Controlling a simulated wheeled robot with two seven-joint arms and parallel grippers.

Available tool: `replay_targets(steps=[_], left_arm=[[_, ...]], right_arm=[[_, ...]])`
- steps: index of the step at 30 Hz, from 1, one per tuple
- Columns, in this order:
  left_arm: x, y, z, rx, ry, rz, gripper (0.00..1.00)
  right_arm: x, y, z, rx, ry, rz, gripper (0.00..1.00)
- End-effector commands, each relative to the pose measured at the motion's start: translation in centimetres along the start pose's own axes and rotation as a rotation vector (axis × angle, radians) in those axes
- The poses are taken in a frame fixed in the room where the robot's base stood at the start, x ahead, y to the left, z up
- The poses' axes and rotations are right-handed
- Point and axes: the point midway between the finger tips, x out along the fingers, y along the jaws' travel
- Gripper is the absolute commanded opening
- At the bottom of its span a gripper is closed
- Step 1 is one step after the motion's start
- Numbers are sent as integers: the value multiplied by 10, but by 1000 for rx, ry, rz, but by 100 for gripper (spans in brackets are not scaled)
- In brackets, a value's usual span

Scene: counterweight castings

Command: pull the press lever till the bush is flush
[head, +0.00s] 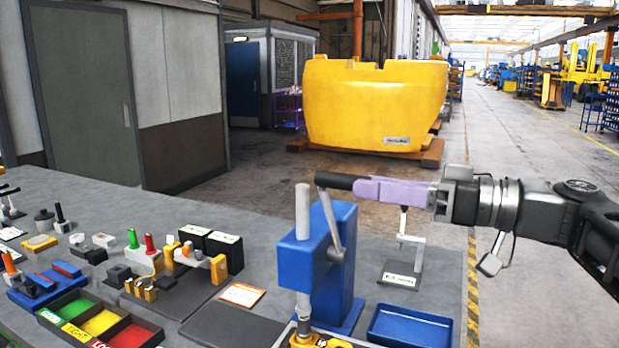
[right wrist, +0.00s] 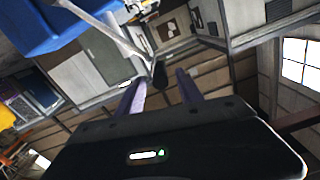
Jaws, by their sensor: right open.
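The blue arbor press (head: 335,250) stands on the bench at centre, with a grey vertical ram (head: 303,212). My right gripper (head: 358,187), with lilac fingers, is at the handle. In the right wrist view the handle (right wrist: 160,76) shows between the tips of the open fingers (right wrist: 160,84), with gaps beside it. A yellow part (head: 318,341) sits under the ram, cut off by the bottom edge; I cannot make out the bush or whether it is flush. My left gripper is out of view.
An empty blue tray (head: 410,328) and a small gauge stand (head: 402,262) are right of the press. A dark mat (head: 228,328), a sorting tray (head: 100,325) and several fixtures fill the left of the bench. A large yellow casting (head: 375,105) stands beyond on the floor.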

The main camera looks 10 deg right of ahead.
Motion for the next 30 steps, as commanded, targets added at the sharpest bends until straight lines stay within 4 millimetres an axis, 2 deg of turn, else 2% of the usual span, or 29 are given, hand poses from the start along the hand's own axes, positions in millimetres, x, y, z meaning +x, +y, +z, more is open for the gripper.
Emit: replay_targets(steps=[7,11,24,30], left_arm=[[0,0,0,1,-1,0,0],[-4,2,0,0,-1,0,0],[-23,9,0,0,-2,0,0],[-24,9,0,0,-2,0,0]], right_arm=[[1,0,0,0,0,0,43],[8,0,-1,2,0,-1,43],[70,0,-2,3,-1,-2,43],[78,0,0,0,0,0,43]])
